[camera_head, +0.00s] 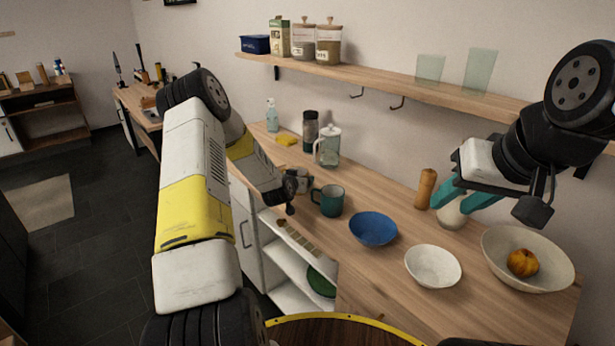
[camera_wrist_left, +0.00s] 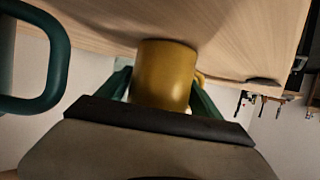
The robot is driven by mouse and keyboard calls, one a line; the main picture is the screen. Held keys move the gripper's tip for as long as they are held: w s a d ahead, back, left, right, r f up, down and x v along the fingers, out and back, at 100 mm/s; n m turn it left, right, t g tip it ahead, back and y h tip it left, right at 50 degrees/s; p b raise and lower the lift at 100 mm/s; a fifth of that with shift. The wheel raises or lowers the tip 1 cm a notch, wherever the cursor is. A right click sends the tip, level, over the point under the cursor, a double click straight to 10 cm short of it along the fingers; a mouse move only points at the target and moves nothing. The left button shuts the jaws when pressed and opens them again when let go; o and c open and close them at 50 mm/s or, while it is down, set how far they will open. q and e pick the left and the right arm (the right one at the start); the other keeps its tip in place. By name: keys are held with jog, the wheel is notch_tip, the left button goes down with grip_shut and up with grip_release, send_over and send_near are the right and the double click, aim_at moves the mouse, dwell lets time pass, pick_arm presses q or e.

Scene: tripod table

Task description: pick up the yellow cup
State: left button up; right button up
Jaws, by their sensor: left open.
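The yellow cup (camera_wrist_left: 165,72) shows in the left wrist view, upside down in the picture against the wooden counter. My left gripper (camera_wrist_left: 163,98) is open, with one green finger on each side of the cup. I cannot tell whether the fingers touch it. In the head view I cannot make out the cup, and my left arm covers part of the counter there. My right gripper (camera_head: 466,197) is open and empty over the counter's right part, in front of a pale jar (camera_head: 452,213).
A teal mug (camera_head: 330,201) stands close by; its handle (camera_wrist_left: 55,70) fills the left of the wrist view. A blue bowl (camera_head: 373,229), a white bowl (camera_head: 433,266) and a larger bowl (camera_head: 500,262) with an orange fruit (camera_head: 522,263) are on the counter (camera_head: 390,290). A shelf (camera_head: 385,76) hangs above.

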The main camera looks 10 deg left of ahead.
aim_at(300, 169)
pick_arm(q)
jog(key=shift+w, duration=0.1)
jog(key=shift+c, duration=0.3)
jog(key=c, duration=1.4)
jog(key=shift+o, duration=0.2)
jog(key=shift+r, duration=0.5)
jog(key=r, duration=0.2)
jog(key=shift+s+r, duration=0.3)
jog(key=shift+s, duration=0.1)
jog(key=s+r, duration=0.1)
jog(key=s, duration=1.4)
jog(key=shift+d+r, duration=0.2)
jog(key=shift+d, duration=0.25)
